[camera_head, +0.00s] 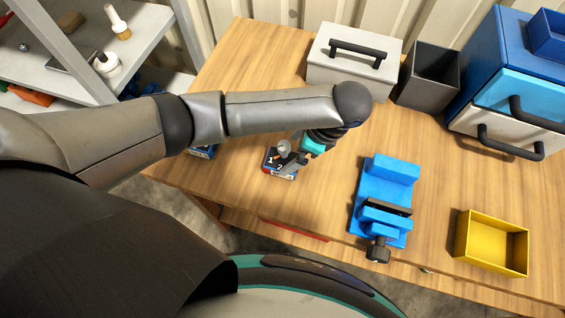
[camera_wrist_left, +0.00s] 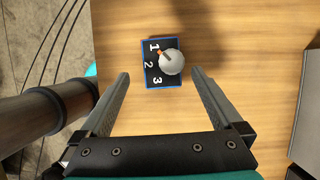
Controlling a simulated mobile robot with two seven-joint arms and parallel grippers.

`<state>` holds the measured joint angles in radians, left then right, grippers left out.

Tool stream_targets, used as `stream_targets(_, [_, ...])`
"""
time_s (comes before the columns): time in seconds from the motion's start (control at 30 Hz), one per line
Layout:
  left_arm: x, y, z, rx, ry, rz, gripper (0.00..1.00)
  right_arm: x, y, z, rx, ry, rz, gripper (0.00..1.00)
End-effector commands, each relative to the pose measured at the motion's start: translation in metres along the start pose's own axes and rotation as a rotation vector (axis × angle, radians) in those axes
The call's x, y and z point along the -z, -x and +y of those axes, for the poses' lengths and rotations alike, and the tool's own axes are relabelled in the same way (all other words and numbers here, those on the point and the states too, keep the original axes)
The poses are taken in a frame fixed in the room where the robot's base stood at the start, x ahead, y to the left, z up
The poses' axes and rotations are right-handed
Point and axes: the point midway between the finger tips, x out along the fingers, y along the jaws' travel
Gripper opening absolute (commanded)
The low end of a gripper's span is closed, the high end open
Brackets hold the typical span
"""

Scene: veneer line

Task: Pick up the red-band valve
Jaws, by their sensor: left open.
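A rounded grey valve (camera_head: 284,147) with a small orange-red mark stands on a dark, blue-edged block (camera_head: 281,170) numbered 1, 2, 3. In the left wrist view, the valve (camera_wrist_left: 173,63) sits over the right part of the numbered block (camera_wrist_left: 152,80), near the 1 and 2. Whether the mark is a full red band cannot be told. My left gripper (camera_head: 296,159) is open and empty, close by the valve. In the left wrist view, its fingers (camera_wrist_left: 159,74) point toward the block, one on either side. My right gripper is not in view.
A second blue-edged block (camera_head: 203,152) is mostly hidden under my left arm. A blue vise (camera_head: 378,205) and a yellow bin (camera_head: 490,262) lie to the right. A grey toolbox (camera_head: 353,72), a dark bin (camera_head: 430,92) and blue drawers (camera_head: 495,60) stand behind.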

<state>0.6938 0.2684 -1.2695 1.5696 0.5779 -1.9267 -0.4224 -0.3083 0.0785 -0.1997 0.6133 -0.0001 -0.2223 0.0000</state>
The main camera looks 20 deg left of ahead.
Motion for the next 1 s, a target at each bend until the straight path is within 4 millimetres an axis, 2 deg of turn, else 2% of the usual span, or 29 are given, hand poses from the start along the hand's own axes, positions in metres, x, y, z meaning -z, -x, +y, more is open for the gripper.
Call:
stream_targets(0.03, [0.0,-0.008,0.001,-0.002,0.0,-0.002,1.0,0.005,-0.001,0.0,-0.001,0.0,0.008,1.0])
stream_targets(0.2, [0.0,-0.018,0.0,-0.001,0.0,-0.001,1.0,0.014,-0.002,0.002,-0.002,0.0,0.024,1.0])
stream_targets(0.27, [0.0,-0.023,0.0,-0.001,0.0,-0.001,1.0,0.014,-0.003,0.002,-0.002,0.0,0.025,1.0])
stream_targets(0.53, [0.001,-0.062,-0.002,-0.001,0.0,-0.002,1.0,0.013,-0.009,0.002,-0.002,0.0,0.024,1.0])
stream_targets(0.67, [0.001,-0.069,-0.002,0.0,-0.001,0.0,1.0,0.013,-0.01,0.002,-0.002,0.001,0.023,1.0])
stream_targets(0.87, [0.001,-0.069,-0.002,0.001,-0.001,0.0,1.0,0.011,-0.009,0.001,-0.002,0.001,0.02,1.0])
stream_targets(1.0, [0.001,-0.069,-0.002,0.001,-0.001,0.0,0.84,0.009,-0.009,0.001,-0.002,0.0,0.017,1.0])
